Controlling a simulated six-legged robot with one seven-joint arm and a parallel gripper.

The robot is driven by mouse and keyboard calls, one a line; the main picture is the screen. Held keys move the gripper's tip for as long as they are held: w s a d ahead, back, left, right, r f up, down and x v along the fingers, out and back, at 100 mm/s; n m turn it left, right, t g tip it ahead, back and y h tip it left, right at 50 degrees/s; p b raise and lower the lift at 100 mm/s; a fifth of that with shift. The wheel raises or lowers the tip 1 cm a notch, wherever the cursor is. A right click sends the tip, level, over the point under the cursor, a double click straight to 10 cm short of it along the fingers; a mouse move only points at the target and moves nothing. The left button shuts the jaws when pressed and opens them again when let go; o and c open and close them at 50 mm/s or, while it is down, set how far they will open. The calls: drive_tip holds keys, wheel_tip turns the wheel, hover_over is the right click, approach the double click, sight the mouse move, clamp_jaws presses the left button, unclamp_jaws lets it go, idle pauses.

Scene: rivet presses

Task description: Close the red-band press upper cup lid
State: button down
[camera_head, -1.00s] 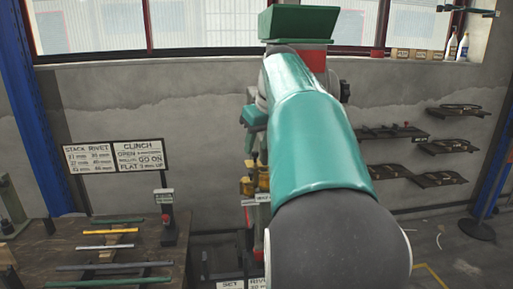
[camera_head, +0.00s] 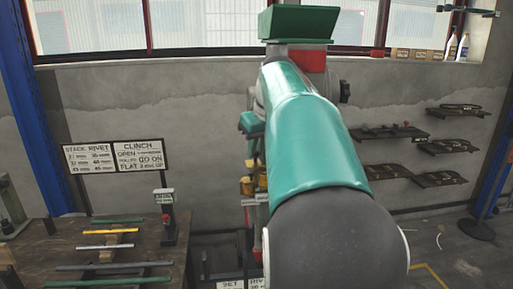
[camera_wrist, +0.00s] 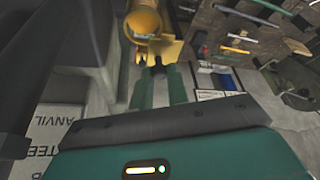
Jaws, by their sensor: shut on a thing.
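The press with a red band (camera_head: 312,61) below a green hopper (camera_head: 300,22) stands behind my arm in the head view. My arm hides most of its body. Yellow parts (camera_head: 247,186) show low on the press at the arm's left edge. In the wrist view, a yellow cylindrical cup (camera_wrist: 143,20) is at the top, with a flat yellow lid piece (camera_wrist: 164,48) at its near end. My gripper (camera_wrist: 157,68) reaches up to this piece, with its green fingers on either side. It appears shut on the lid's edge; the exact contact is small and dark.
A workbench (camera_head: 140,262) with coloured bars and a small stand (camera_head: 167,218) is at the left. Signs (camera_head: 115,157) stand behind it. Wall shelves (camera_head: 390,132) are at the right. In the wrist view, a dark grey press body (camera_wrist: 78,50) lies close on the left.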

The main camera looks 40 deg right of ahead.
drive_tip(key=m, duration=0.1)
drive_tip(key=m+h, duration=0.1)
drive_tip(key=m, duration=0.1)
drive_tip(key=s+m+h, duration=0.1)
drive_tip(key=m, duration=0.1)
drive_tip(key=shift+d+g, duration=0.3)
drive_tip(key=m, duration=0.2)
drive_tip(key=s+m+g+h, duration=0.1)
drive_tip(key=m, duration=0.3)
drive_tip(key=shift+s+g, duration=0.25)
drive_tip(key=shift+g, duration=0.15)
drive_tip(key=m, duration=0.1)
drive_tip(key=m+g+h, duration=0.1)
drive_tip(key=m, duration=0.1)
drive_tip(key=shift+s+a+m, duration=0.1)
drive_tip(key=shift+s+m, duration=0.2)
drive_tip(key=shift+s, duration=0.1)
drive_tip(key=shift+s+a+m+g, duration=0.25)
drive_tip(key=shift+m+g, duration=0.25)
drive_tip(key=shift+m, duration=0.55)
drive_tip(key=shift+s+a+m+g, duration=0.15)
drive_tip(key=shift+m+g, duration=0.35)
drive_tip(key=shift+m, duration=0.55)
drive_tip(key=c, duration=1.4)
unclamp_jaws()
drive_tip(key=shift+o, duration=0.2)
drive_tip(key=shift+r, duration=0.1)
